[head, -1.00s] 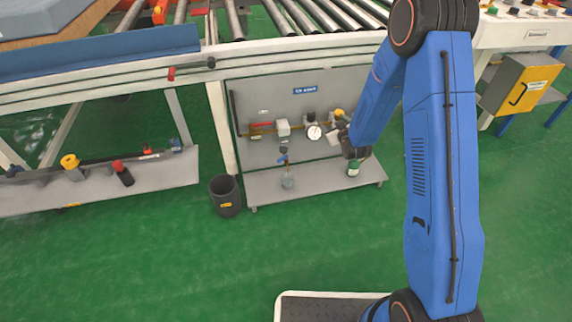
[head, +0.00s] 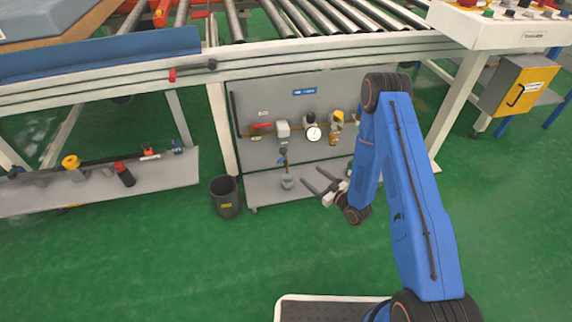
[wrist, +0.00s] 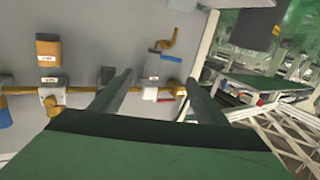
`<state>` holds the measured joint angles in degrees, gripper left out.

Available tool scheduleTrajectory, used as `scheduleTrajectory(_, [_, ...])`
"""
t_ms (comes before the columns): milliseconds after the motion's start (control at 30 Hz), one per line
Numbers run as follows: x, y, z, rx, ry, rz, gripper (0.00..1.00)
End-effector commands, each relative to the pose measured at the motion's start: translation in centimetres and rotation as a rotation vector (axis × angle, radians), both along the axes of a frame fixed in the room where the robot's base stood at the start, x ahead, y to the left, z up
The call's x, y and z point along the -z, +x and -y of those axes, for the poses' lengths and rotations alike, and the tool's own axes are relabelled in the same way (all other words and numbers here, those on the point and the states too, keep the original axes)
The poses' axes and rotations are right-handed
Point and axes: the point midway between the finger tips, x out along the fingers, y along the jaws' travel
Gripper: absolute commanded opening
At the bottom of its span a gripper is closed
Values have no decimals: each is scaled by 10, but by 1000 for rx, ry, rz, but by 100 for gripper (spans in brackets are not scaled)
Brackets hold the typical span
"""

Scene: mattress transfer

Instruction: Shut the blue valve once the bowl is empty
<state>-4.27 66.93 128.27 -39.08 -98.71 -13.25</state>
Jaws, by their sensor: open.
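The small blue valve (head: 282,160) hangs below a grey-white box fitting on the panel. A small glassy bowl (head: 287,183) sits directly under it on the lower shelf. I cannot tell whether the bowl holds any liquid. My gripper (head: 310,175) is open and empty, just right of the bowl and in front of the shelf, its fingers pointing left toward the panel. In the wrist view my two fingers (wrist: 163,82) are spread, with nothing between them but panel and fittings behind.
A round gauge (head: 313,133), a red handle (head: 262,125) and a yellow-topped fitting (head: 337,117) are on the grey panel (head: 245,90). A black bin (head: 226,197) stands left of the shelf. The green floor in front is clear.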

Motion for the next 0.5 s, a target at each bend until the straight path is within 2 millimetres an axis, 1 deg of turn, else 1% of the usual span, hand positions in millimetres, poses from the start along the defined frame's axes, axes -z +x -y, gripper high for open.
scheduleTrajectory(33, [7, -9, -1, -14, 24, -5, 68])
scheduleTrajectory(100, [11, -17, -2, -29, 53, -6, 68])
scheduleTrajectory(233, [14, -25, -3, -43, 82, -6, 68])
scheduleTrajectory(367, [14, -21, -9, -47, 87, -4, 68])
scheduleTrajectory(500, [13, -8, -22, -47, 87, -3, 68])
